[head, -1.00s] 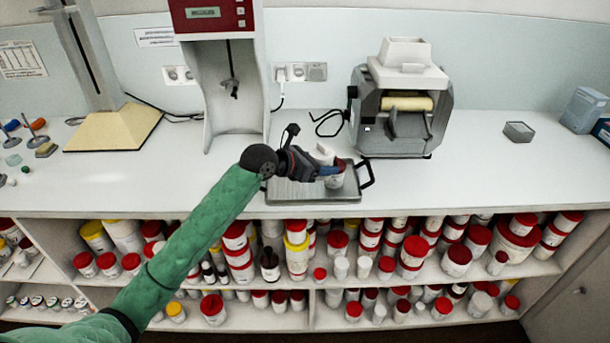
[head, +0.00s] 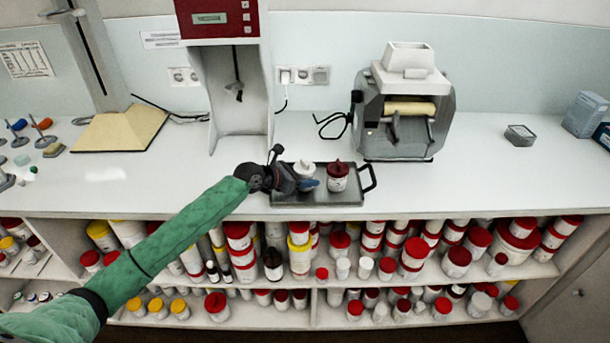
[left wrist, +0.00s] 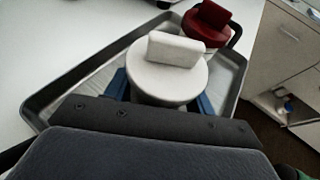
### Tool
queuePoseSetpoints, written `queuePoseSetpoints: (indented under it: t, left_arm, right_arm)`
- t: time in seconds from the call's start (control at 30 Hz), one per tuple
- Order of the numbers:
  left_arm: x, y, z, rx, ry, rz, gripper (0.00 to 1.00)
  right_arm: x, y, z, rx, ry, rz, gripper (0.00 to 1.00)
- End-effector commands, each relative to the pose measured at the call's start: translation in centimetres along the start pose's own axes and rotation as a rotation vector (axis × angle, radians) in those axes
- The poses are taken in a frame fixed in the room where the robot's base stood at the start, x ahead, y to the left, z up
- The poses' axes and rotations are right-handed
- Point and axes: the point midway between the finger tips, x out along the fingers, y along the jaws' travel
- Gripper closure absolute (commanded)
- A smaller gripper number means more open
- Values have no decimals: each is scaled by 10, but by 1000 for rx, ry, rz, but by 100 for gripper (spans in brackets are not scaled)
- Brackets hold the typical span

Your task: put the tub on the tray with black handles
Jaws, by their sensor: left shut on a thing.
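The dark tray with black handles (head: 350,196) lies on the white counter near its front edge. A white tub with a white knobbed lid (head: 305,168) is between the fingers of my left gripper (head: 308,184). In the left wrist view the white tub (left wrist: 168,80) has a blue finger on either side and is within the tray's rim (left wrist: 62,64). I cannot tell whether its base touches the tray. A white tub with a dark red lid (head: 338,178) stands upright on the tray, just right of it; its lid also shows in the left wrist view (left wrist: 207,24).
A grey roller mill (head: 405,110) stands behind and right of the tray. A stand with a red display box (head: 218,18) stands behind it to the left. A small grey box (head: 519,135) lies far right. The counter right of the tray is clear. Shelves below hold many tubs.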

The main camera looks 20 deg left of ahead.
Motion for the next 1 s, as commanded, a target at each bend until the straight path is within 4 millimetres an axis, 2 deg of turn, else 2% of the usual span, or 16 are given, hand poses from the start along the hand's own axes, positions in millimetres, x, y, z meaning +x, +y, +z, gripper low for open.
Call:
queuePoseSetpoints:
  t: [0.47, 0.5, 0.6, 1.0]
  left_arm:
    - [2, 0, -4, 1, -1, 1, 70]
    - [2, 0, -4, 1, -1, 1, 44]
    - [2, 0, -4, 1, -1, 1, 24]
    - [1, 0, -3, 2, -1, 1, 24]
  right_arm:
    - [5, 1, 2, -1, 1, 2, 24]
    - [7, 1, 3, -1, 0, 2, 24]
    - [8, 1, 4, -1, -2, 2, 24]
    - [8, 1, 2, -1, -2, 2, 24]
